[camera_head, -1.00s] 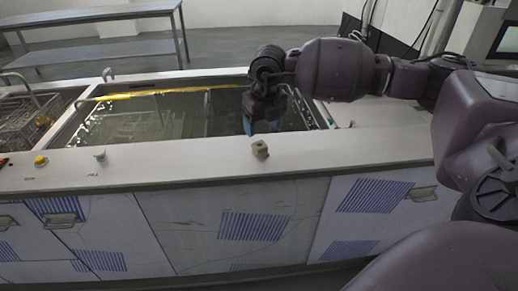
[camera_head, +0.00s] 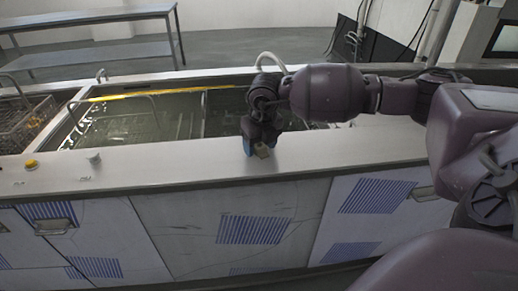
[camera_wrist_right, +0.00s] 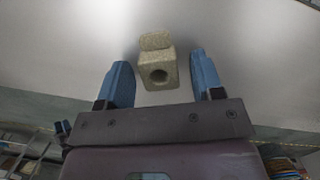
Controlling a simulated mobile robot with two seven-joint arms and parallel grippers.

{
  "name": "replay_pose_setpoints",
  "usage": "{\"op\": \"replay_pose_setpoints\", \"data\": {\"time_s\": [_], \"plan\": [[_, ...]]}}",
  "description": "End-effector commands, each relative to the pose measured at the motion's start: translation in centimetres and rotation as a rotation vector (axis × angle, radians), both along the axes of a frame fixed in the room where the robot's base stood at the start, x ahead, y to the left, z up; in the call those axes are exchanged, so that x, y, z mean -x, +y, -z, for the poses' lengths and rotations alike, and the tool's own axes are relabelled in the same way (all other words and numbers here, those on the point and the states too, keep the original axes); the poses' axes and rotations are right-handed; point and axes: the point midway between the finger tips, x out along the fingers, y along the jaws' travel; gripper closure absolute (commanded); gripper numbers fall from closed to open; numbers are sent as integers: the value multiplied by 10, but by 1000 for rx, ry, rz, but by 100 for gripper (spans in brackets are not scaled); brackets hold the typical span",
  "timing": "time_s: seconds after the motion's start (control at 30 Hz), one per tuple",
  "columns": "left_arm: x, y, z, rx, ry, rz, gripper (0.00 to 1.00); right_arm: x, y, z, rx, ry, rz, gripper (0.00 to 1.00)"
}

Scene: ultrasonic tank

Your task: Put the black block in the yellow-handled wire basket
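A small olive-tan block (camera_head: 262,151) with a round hole stands on the pale front ledge of the tank; no block that looks black shows. In the right wrist view the block (camera_wrist_right: 158,70) sits between the two blue fingers, with a gap on each side. My right gripper (camera_head: 254,149) is open around it, low over the ledge. Wire baskets show dimly in the tank (camera_head: 150,118), and another wire basket (camera_head: 22,125) is at the far left. A yellow bar (camera_head: 150,95) runs along the tank's back; I cannot tell which basket has a yellow handle. My left gripper is out of view.
The ledge (camera_head: 180,165) is mostly clear, with a yellow button (camera_head: 31,164) and a small pale knob (camera_head: 94,157) at its left. The tank's front rim lies just behind the gripper. A grey metal table (camera_head: 95,50) stands at the back.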

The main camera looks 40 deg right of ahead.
Motion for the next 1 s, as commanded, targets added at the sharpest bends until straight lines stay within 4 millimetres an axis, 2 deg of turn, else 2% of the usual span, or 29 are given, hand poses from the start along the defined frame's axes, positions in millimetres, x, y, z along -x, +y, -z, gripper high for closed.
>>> {"op": "replay_pose_setpoints", "data": {"time_s": [0.03, 0.37, 0.67, 0.87, 1.0], "plan": [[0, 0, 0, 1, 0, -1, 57, 0, 0, 0, 0, 0, 0, 47], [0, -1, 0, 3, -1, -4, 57, 0, 0, 0, 0, 0, 0, 98], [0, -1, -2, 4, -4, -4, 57, 0, 0, -6, -1, -2, 0, 98], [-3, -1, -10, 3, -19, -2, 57, -1, 0, -37, -1, -9, 0, 98], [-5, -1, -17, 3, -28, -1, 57, -1, 0, -73, 0, -10, 0, 98]]}}
